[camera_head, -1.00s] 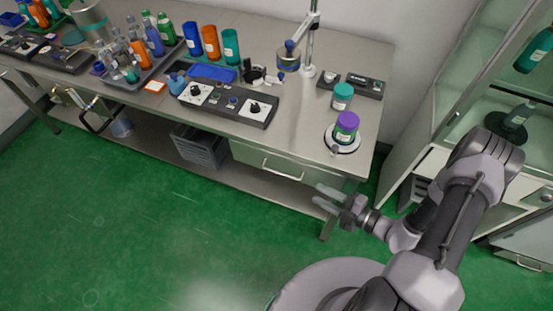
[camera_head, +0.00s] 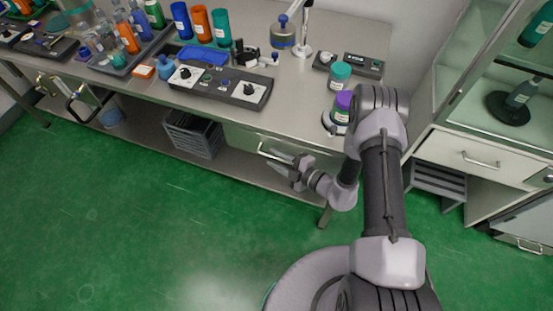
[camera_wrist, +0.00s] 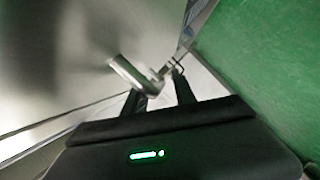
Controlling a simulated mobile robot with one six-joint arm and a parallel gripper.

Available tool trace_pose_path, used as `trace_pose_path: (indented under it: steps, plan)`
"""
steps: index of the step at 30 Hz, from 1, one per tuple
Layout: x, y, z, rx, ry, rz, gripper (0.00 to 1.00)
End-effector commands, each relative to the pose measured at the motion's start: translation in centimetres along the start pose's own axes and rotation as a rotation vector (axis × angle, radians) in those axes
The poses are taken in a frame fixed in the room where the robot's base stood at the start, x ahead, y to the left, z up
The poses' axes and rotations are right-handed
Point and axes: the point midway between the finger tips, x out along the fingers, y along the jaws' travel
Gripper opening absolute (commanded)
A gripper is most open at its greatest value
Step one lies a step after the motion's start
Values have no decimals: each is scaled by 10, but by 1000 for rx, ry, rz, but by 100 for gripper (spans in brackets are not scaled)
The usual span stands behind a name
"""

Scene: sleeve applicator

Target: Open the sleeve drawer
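The sleeve drawer (camera_head: 240,137) sits under the right part of the steel bench, its pale front flush with the bench as far as I can see. Its metal bar handle (camera_head: 263,149) is partly covered by my gripper (camera_head: 280,160), which points left at it from just in front of the drawer. In the wrist view, my gripper (camera_wrist: 158,86) has its two dark fingers apart. The handle (camera_wrist: 138,75) shows just beyond the fingertips, nearer the left finger. I cannot tell whether a finger touches it.
A grey crate (camera_head: 193,136) stands on the lower shelf left of the drawer. A purple-lidded jar (camera_head: 342,105) and a teal jar (camera_head: 339,75) stand on the bench above. A white cabinet (camera_head: 467,152) is at the right. The green floor (camera_head: 150,220) in front is clear.

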Motion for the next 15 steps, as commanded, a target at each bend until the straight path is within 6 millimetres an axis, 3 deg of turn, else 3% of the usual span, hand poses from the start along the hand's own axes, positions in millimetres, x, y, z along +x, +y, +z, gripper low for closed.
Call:
trace_pose_path:
  steps: [7,12,15]
  plan:
    - [0,0,0,-1,0,0,30]
    - [0,0,0,-1,0,0,0]
    - [0,0,0,-1,0,0,0]
